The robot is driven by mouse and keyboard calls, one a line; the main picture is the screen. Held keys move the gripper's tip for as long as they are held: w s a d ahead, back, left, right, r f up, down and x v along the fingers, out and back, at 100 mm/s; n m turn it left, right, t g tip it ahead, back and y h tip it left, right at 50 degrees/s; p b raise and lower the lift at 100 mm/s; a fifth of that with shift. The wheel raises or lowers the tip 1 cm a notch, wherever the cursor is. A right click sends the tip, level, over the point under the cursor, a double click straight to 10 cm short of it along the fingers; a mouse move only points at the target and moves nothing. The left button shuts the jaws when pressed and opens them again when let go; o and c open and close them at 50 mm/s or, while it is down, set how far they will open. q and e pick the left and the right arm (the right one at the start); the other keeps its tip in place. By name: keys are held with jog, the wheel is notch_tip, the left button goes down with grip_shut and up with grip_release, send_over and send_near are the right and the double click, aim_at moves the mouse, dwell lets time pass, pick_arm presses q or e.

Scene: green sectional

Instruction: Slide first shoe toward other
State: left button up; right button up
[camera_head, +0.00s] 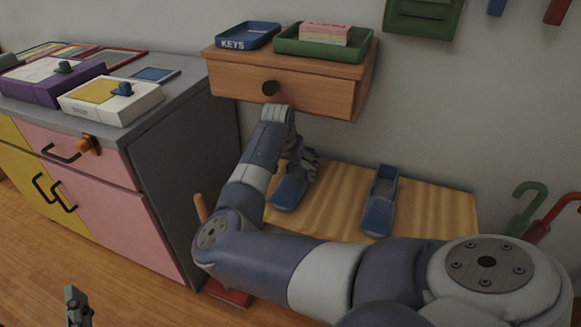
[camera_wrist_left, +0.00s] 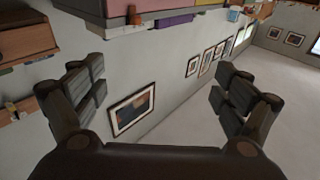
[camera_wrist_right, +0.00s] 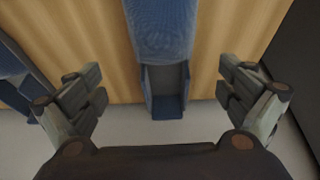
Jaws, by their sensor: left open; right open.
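Two blue slip-on shoes lie on a striped wooden board by the wall. The left shoe (camera_head: 290,190) is partly hidden by my right arm and gripper in the head view. The other shoe (camera_head: 380,202) lies apart to its right. My right gripper (camera_head: 303,165) is open at the left shoe's wall-side end. In the right wrist view that shoe (camera_wrist_right: 160,35) lies centrally between the spread fingers with a gap on both sides, and the other shoe (camera_wrist_right: 14,75) shows at the left edge. My left gripper (camera_wrist_left: 160,90) is open and empty, facing a wall with pictures.
A wooden drawer shelf (camera_head: 285,80) with a blue keys tray (camera_head: 248,36) and a green tray (camera_head: 322,46) hangs above the board (camera_head: 430,205). A grey cabinet (camera_head: 180,160) stands left. Umbrellas (camera_head: 545,215) stand right. Bare board lies between the shoes.

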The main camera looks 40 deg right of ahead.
jog(key=shift+w+a, duration=0.2)
pick_arm(q)
jog(key=shift+r, duration=0.2)
jog(key=shift+r, duration=0.1)
